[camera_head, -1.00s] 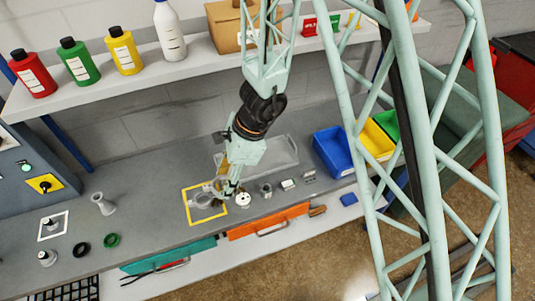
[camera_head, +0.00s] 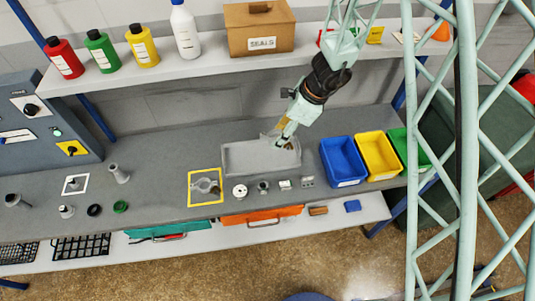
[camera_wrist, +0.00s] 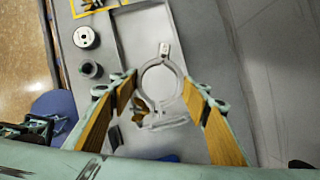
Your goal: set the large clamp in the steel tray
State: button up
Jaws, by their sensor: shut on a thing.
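The large clamp (camera_wrist: 183,75), a grey ring with a hinged lug, sits between the fingertips of my gripper (camera_wrist: 160,80) in the wrist view. My gripper, shut on the clamp, also shows in the head view (camera_head: 274,140), at the back part of the steel tray. The steel tray (camera_head: 232,167) is a shallow grey rectangle on the bench; its rim also shows in the wrist view (camera_wrist: 119,45). The clamp is over the tray's floor; I cannot tell whether it touches it. In the head view the clamp is small and partly hidden by my gripper.
A white round part (camera_head: 240,191) and several small parts line the tray's front. Blue (camera_head: 343,161) and yellow bins stand at the right. A shelf (camera_head: 205,50) with bottles overhangs behind.

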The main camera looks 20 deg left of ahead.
jog(key=shift+w+d, duration=0.1)
jog(key=shift+w, duration=0.05)
jog(key=shift+f, duration=0.1)
send_over(275, 155)
jog(key=d, duration=0.2)
jog(key=shift+w+a+f+b, duration=0.1)
jog(key=shift+a+f+b, duration=0.1)
jog(key=shift+f, duration=1.3)
jog(key=shift+a+f+b, duration=0.1)
jog(key=shift+f+b, duration=0.05)
jog(key=shift+f, duration=1.35)
jog(key=shift+f, duration=0.15)
jog(key=shift+f, duration=1.7)
jog(key=shift+f+b, duration=0.2)
jog(key=shift+b, duration=0.2)
jog(key=o, duration=0.9)
jog(key=shift+r+p, duration=0.2)
jog(key=shift+p, duration=0.15)
